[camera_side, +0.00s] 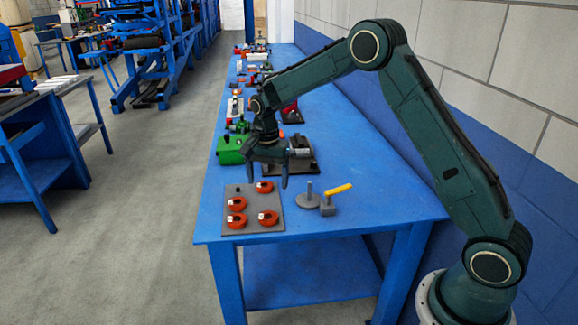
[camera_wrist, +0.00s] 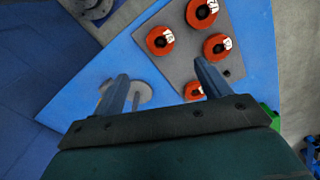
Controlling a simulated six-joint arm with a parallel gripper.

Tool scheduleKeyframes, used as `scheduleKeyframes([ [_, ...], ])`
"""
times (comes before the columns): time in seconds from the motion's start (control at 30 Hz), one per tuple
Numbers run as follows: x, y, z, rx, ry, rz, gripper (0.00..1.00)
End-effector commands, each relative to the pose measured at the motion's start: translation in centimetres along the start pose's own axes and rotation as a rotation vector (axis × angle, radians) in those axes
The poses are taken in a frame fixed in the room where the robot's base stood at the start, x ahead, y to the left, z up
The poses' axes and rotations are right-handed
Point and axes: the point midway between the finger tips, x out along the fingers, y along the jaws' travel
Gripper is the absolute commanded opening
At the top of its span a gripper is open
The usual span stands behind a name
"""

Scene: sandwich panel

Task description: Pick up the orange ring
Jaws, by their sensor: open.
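Several orange-red rings with small white labels sit on a flat grey panel (camera_side: 252,207) near the front edge of the blue table. In the side view they are a back right ring (camera_side: 265,187), a left ring (camera_side: 237,204), a front left ring (camera_side: 236,221) and a front right ring (camera_side: 268,217). My gripper (camera_side: 267,183) is open and empty above the back of the panel. In the wrist view, my gripper (camera_wrist: 162,84) has one ring (camera_wrist: 194,91) beside its right finger, partly hidden by it. Three others show fully ahead. Which ring is meant cannot be told.
A grey disc with an upright post (camera_side: 308,198) and a yellow-handled tool (camera_side: 335,197) stand right of the panel. A green box (camera_side: 230,150) and a dark fixture are behind. The table (camera_side: 395,203) is clear at the front right; a wall runs along its right side.

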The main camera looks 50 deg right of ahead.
Motion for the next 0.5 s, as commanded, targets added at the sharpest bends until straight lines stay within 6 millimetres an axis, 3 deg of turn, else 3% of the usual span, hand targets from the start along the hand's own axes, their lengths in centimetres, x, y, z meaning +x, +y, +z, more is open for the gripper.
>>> scheduleKeyframes([
  [0.3,4.8,0.1,0.1,-0.001,-0.002,0.003,0.76],
  [0.5,6.5,0.0,0.1,-0.001,-0.001,0.001,0.76],
])
